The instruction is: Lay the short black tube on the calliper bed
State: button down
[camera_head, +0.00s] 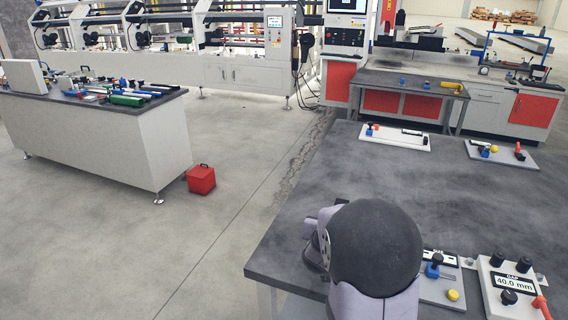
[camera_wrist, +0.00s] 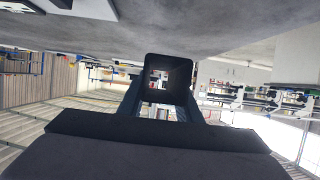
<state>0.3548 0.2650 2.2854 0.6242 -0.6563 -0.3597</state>
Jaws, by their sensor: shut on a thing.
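In the wrist view, a dark, square-mouthed hollow tube (camera_wrist: 168,62) is held end-on between the fingers of my gripper (camera_wrist: 162,102). The background shows through its opening, and its length cannot be judged. In the head view, my gripper (camera_head: 318,240) is mostly hidden by my rounded dark wrist, above the left part of the grey table; the tube cannot be made out there. Near the front right, a light plate (camera_head: 440,287) carries a blue clamp and a yellow knob, partly hidden by my arm. I cannot tell for sure which fixture is the calliper bed.
A box reading "GAP 40.0 mm" (camera_head: 507,290) stands at the table's front right. A white plate (camera_head: 395,143) and another fixture plate (camera_head: 500,158) lie at the far side. The middle of the grey table (camera_head: 385,180) is clear. A red box (camera_head: 201,180) stands on the floor.

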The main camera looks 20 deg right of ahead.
jog(key=shift+m+g+h, duration=0.5)
jog(key=shift+g, duration=0.1)
jog(key=a+f+p, duration=0.1)
jog(key=a+f, duration=0.1)
jog(key=a, duration=0.2)
jog(key=a+f+p, duration=0.1)
jog(key=a+f, duration=0.1)
jog(key=a, duration=0.2)
jog(key=a+f, duration=0.2)
jog(key=a, duration=0.2)
jog(key=shift+w+a+p, duration=0.1)
jog(key=shift+a+p, duration=0.3)
jog(key=s+a+f+p, duration=0.1)
jog(key=s+a+f, duration=0.2)
jog(key=s+a, duration=0.2)
jog(key=s+a+f+p, duration=0.1)
jog(key=s+a+f, duration=0.2)
jog(key=s+a, duration=0.2)
jog(key=a, duration=0.3)
jog(key=shift+s+a+m+h, duration=0.3)
jog(key=shift+a+m, duration=0.1)
